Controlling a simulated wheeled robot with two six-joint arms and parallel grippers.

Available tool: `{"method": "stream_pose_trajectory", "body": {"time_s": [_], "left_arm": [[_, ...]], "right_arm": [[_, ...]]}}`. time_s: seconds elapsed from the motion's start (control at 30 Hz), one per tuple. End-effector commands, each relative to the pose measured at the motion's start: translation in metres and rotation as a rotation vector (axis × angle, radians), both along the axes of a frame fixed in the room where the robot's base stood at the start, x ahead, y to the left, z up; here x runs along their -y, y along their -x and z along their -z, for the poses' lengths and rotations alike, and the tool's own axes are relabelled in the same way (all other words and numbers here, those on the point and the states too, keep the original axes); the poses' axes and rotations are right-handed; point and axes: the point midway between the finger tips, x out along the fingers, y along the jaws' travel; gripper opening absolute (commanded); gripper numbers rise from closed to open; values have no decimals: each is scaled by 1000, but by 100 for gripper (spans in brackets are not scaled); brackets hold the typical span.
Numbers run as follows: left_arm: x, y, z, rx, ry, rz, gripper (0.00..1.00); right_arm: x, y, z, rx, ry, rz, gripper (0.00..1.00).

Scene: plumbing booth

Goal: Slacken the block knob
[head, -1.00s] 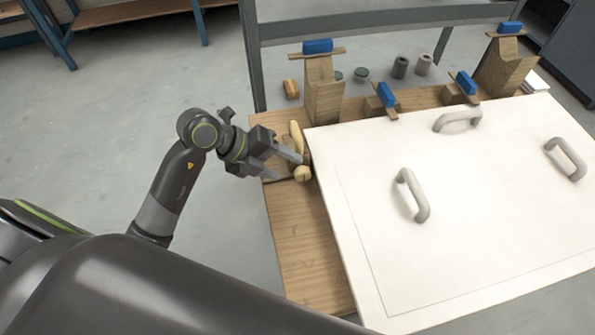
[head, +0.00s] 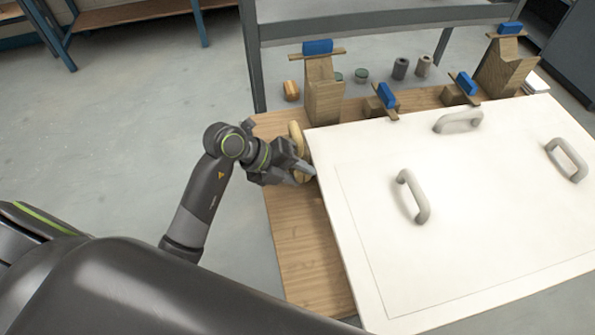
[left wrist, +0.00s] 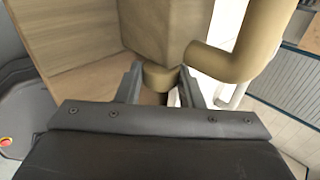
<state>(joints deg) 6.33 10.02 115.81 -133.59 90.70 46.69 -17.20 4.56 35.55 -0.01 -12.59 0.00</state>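The block knob (left wrist: 160,78) is a short tan cylinder under a tan block (left wrist: 165,25) in the left wrist view. My left gripper (left wrist: 161,82) has one finger on each side of the knob. The fingers lie very close to its sides, and I cannot tell whether they press on it. In the head view my left gripper (head: 303,170) is at the left edge of the white board and covers the knob and most of the block. My right gripper is not in view.
A curved tan pipe (left wrist: 240,45) runs close beside the right finger. The white board (head: 370,250) with grey handles (head: 412,196) covers much of the wooden bench (head: 300,245). Wooden stands with blue tops (head: 318,47) line its back edge. Open floor lies left.

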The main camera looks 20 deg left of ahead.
Motion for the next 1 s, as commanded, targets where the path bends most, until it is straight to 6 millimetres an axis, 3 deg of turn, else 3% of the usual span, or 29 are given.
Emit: {"method": "stream_pose_trajectory", "body": {"time_s": [0.03,0.13,0.37,0.67,0.87,1.0], "left_arm": [[0,0,0,0,0,0,24],[0,0,0,0,0,0,11],[-2,1,4,31,43,0,11],[-3,2,9,163,241,2,11],[-3,2,6,206,304,1,11],[-3,2,5,210,309,1,11]], "right_arm": [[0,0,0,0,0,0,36],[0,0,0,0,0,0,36],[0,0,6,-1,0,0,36],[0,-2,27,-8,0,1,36],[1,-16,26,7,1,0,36],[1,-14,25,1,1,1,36]]}}
